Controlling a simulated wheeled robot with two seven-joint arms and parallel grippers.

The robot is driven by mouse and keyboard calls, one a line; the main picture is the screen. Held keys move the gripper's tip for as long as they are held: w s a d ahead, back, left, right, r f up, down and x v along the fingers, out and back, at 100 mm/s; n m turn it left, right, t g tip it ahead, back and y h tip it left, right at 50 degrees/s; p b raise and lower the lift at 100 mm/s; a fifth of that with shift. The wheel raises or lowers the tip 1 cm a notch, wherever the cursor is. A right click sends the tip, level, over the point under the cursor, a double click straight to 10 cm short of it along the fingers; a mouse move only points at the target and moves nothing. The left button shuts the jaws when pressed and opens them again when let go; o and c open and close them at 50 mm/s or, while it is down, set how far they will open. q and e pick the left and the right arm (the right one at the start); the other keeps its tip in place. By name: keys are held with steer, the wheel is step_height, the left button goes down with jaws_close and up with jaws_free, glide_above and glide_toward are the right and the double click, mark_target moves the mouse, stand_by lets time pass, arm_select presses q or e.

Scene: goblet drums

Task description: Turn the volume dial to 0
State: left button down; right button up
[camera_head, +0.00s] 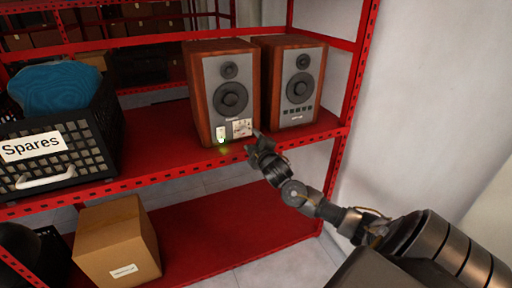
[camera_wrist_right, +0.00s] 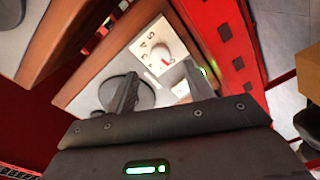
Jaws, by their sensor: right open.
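The left wood-sided speaker (camera_head: 229,92) stands on the red shelf. Its volume dial (camera_head: 242,128) is a pale square panel low on the front. In the right wrist view the panel carries a round white dial knob (camera_wrist_right: 159,52) with digits around it and a red mark at its edge. I cannot tell which number the dial is set to. My right gripper (camera_head: 253,142) is just in front of the speaker's lower right corner. Its two fingers (camera_wrist_right: 162,88) are apart, with nothing seen held, and the knob shows beyond them. My left gripper is out of view.
A second speaker (camera_head: 297,85) stands close on the right. A black "Spares" crate (camera_head: 98,125) is at the left. The red shelf (camera_head: 165,150) is bare between crate and speaker. A cardboard box (camera_head: 116,241) is below.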

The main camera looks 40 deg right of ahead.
steer(key=v, duration=0.3)
steer(key=shift+s+a, duration=0.1)
steer(key=shift+s, duration=0.2)
stand_by(0.3)
